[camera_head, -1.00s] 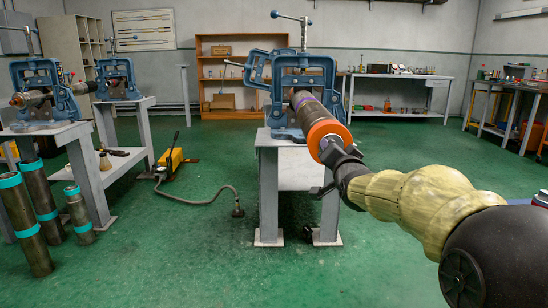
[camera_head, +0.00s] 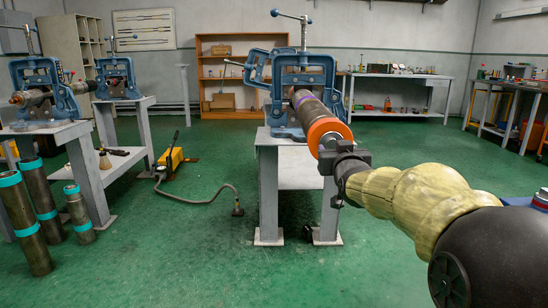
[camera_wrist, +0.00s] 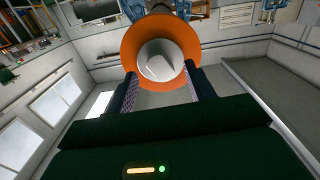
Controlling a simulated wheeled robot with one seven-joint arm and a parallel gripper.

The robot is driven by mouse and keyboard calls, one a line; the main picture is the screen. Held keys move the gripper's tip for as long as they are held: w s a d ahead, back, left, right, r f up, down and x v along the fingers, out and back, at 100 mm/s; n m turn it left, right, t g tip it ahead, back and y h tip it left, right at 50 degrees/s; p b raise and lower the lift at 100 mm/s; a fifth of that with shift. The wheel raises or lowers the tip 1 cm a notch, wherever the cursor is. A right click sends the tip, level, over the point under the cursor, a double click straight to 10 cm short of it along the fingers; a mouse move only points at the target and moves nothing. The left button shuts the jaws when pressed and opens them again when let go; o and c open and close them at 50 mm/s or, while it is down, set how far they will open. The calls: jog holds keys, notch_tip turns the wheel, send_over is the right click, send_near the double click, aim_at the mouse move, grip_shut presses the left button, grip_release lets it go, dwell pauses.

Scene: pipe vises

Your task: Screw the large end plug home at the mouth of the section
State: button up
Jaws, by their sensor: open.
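The pipe section (camera_head: 304,102) is clamped in the blue vise at the centre, its near mouth pointing towards my arm. The large end plug (camera_head: 330,128) shows as an orange disc at that mouth. In the wrist view the orange plug (camera_wrist: 134,48) has a pale grey hub (camera_wrist: 161,60) at its middle. My gripper (camera_head: 335,152) is right in front of the plug. In the wrist view the fingers of my gripper (camera_wrist: 160,84) are open, one either side of the hub, with the tips close to the disc. Whether they touch the hub is unclear. The thread is hidden behind the disc.
The blue vise (camera_head: 298,76) stands on a grey bench (camera_head: 298,180). More blue vises (camera_head: 36,76) stand at left. Several pipes with teal bands (camera_head: 22,220) stand at lower left. A yellow pump (camera_head: 172,163) with a hose lies on the green floor. The floor in front is clear.

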jog(key=n, duration=1.4)
jog(key=shift+n, duration=0.8)
jog(key=n, duration=0.5)
jog(key=shift+n, duration=0.4)
jog(key=shift+w, duration=0.1)
